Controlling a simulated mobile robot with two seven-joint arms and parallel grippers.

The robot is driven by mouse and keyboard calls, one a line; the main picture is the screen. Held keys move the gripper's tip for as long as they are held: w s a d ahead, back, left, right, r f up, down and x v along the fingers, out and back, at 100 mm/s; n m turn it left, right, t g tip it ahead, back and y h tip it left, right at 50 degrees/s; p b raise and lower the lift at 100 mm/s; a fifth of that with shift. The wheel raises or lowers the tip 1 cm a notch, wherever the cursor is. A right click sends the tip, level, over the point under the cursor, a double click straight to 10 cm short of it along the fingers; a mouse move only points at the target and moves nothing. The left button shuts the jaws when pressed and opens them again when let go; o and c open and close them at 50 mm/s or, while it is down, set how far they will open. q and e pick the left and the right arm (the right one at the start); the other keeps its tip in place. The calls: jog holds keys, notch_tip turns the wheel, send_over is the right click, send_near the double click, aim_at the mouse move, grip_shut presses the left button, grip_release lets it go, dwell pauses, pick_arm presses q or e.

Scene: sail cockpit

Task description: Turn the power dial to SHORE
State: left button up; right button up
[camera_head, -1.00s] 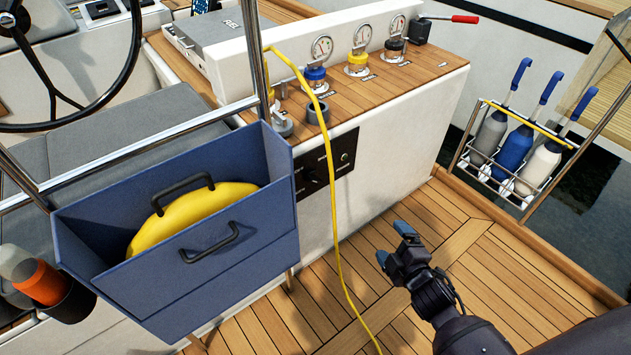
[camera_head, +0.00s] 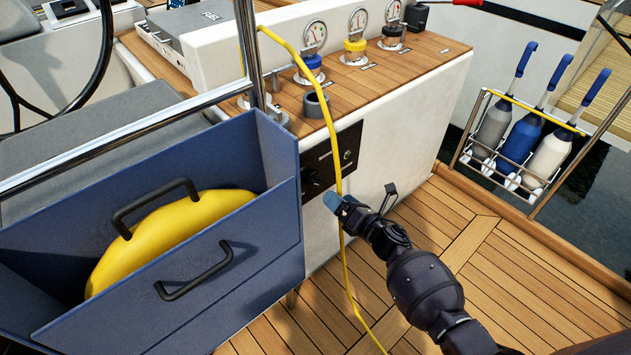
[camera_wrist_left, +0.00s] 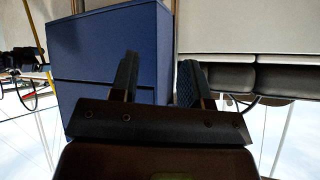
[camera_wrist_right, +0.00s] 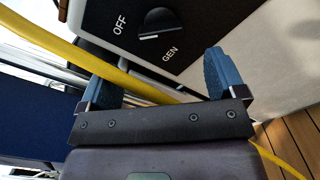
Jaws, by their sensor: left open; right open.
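The black power panel (camera_head: 330,158) is on the white console's side. In the right wrist view its black dial (camera_wrist_right: 158,20) sits between the labels OFF and GEN; a SHORE label is not visible. My right gripper (camera_head: 335,203) is just in front of the panel's lower part. In the right wrist view the gripper (camera_wrist_right: 163,82) is open, with the dial ahead of its fingers and apart from them. My left gripper (camera_wrist_left: 157,80) is open and empty in the left wrist view, facing a blue box; it is outside the head view.
A yellow hose (camera_head: 325,110) hangs down past the panel beside my right gripper; in the right wrist view it (camera_wrist_right: 80,58) crosses near the left finger, contact unclear. The blue box (camera_head: 200,285) with a yellow item stands left of the panel. Deck (camera_head: 470,265) is clear at right.

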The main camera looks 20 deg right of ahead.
aim_at(320, 185)
jog(key=x, duration=0.3)
jog(key=b+x, duration=0.1)
jog(key=x, duration=0.3)
jog(key=shift+w+a+f, duration=0.1)
jog(key=shift+w+f, duration=0.1)
jog(key=shift+f, duration=0.05)
jog(key=shift+b+x, duration=0.35)
jog(key=shift+x, duration=0.65)
jog(key=shift+r, duration=0.2)
jog(key=c, duration=0.9)
